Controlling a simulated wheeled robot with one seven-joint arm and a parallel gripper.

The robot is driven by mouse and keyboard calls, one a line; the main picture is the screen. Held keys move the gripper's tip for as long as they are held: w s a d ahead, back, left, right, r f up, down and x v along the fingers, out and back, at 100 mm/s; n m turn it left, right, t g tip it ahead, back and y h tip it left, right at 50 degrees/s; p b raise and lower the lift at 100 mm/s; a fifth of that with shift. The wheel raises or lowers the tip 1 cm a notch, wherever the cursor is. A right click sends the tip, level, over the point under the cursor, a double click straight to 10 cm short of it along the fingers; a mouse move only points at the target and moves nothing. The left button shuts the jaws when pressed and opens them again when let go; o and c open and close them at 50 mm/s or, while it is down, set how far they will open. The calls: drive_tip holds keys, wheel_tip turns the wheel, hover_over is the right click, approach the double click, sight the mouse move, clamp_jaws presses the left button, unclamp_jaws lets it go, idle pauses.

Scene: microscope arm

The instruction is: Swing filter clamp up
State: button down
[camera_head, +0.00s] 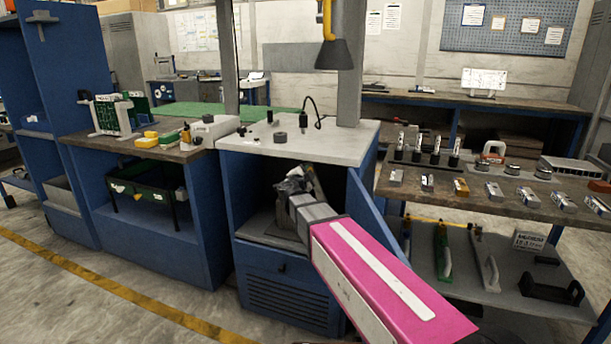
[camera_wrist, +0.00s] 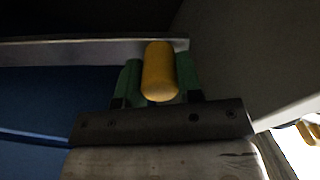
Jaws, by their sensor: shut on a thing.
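In the wrist view a rounded yellow grip (camera_wrist: 161,78) stands between the two green fingers of my gripper (camera_wrist: 159,64), which is shut on it. It appears to be the handle of the filter clamp; the rest of the clamp is hidden or too dark to make out. A pale metal strip (camera_wrist: 70,51) runs behind the fingers. In the head view my gripper (camera_head: 293,184) is inside the open blue cabinet (camera_head: 228,190), below its light top. My arm hides the handle there.
The cabinet's blue door (camera_head: 384,215) stands open just right of my arm. Small parts stand on the cabinet top (camera_head: 335,136). A workbench (camera_head: 127,152) adjoins on the left. A parts table (camera_head: 480,196) with a loaded lower shelf stands right. Open floor lies front left.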

drive_tip(key=c, duration=0.8)
unclamp_jaws()
drive_tip(key=shift+s, duration=0.1)
drive_tip(key=v, duration=1)
drive_tip(key=shift+s+a, duration=0.15)
drive_tip(key=shift+s, duration=0.1)
